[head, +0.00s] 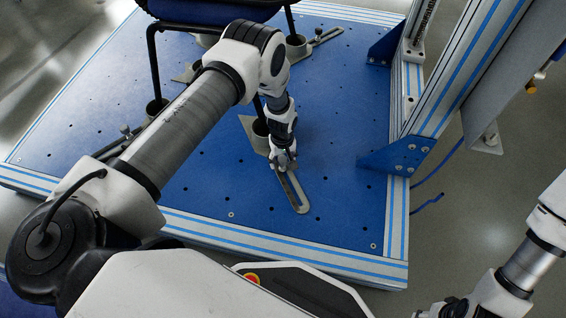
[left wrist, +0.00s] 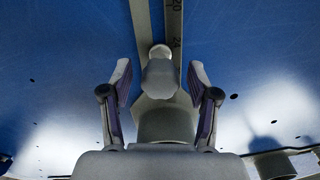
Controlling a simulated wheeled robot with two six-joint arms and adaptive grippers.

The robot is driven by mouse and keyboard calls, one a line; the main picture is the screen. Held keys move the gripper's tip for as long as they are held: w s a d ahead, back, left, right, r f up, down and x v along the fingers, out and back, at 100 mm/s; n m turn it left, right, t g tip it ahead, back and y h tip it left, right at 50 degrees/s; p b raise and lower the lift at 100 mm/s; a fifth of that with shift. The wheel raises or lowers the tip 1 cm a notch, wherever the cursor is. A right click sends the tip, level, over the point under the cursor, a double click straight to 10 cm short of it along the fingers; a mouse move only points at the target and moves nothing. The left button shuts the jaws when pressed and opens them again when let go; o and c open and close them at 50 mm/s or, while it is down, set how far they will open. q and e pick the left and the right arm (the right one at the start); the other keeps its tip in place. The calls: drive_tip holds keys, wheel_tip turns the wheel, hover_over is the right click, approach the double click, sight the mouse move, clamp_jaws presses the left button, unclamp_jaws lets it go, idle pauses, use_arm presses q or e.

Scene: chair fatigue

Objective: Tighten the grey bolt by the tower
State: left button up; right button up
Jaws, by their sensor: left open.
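The grey bolt (left wrist: 160,78), with a rounded head, stands by a slotted grey clamp strip in the left wrist view. My left gripper (left wrist: 160,88) is open, with one finger on each side of the bolt and a visible gap on both sides. In the head view, my left gripper (head: 283,163) points down at the slotted clamp strip (head: 296,196), near the tower (head: 440,85), and hides the bolt. My right arm shows at the lower right; its gripper is not clearly in view.
The blue base plate (head: 340,180) has several holes and a striped aluminium edge. Chair legs (head: 153,65) stand in grey cups behind my left arm. Other clamp strips hold the chair feet. A blue bracket (head: 397,155) joins the tower to the plate.

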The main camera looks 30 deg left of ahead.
use_arm(q)
drive_tip(key=shift+r+n+p, duration=0.1)
drive_tip(key=shift+n+p, duration=0.2)
drive_tip(key=shift+n, duration=1.7)
drive_tip(key=shift+n+p, duration=0.3)
drive_tip(key=shift+n, duration=1.7)
clamp_jaws()
drive_tip(key=m, duration=0.3)
drive_tip(key=shift+b, duration=0.3)
drive_tip(key=shift+m, duration=0.6)
unclamp_jaws()
